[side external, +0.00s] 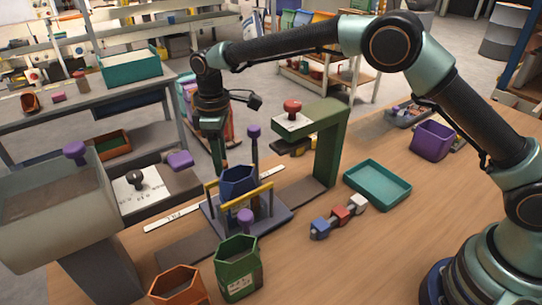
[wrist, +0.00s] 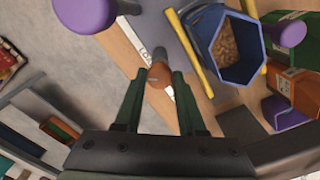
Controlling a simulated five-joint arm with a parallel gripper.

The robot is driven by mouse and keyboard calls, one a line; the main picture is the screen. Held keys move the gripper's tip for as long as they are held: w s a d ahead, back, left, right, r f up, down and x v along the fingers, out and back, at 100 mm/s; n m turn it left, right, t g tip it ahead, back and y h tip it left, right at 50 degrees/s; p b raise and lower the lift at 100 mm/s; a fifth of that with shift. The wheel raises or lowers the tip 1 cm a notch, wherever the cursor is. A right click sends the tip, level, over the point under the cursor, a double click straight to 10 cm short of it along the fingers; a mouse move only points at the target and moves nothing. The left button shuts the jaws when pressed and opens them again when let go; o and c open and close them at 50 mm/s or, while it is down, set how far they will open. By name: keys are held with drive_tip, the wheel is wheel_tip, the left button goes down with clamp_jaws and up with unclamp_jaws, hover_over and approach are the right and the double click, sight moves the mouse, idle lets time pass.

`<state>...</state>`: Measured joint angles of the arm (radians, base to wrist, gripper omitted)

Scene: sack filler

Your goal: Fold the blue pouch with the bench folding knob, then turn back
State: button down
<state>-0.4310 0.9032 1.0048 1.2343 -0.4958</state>
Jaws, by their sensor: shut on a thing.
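The blue pouch (side external: 238,182) stands upright in a grey fixture (side external: 268,217) between two yellow rails (side external: 250,196). In the wrist view the pouch (wrist: 213,50) is open at the top, with brown grains inside. My gripper (side external: 218,163) is low behind and left of the pouch. In the wrist view my gripper (wrist: 159,76) is shut on an orange-brown knob (wrist: 158,77) on a short grey stem, beside the fixture and apart from the pouch. This knob is hidden in the side view.
Purple knobs (side external: 254,132) (side external: 245,216) stand behind and in front of the pouch. A green stand (side external: 330,150) with a red knob (side external: 292,106) rises at right. A grey hopper (side external: 60,215) stands left. Green (side external: 237,268) and orange (side external: 180,287) pouches are in front; a teal tray (side external: 377,183) lies right.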

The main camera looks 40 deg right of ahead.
drive_tip(key=m, duration=0.8)
drive_tip(key=shift+r, duration=0.1)
drive_tip(key=shift+m, duration=0.3)
idle(0.4)
drive_tip(key=c, duration=0.8)
unclamp_jaws()
drive_tip(key=shift+o, duration=0.2)
wheel_tip(320, 180, up, 12)
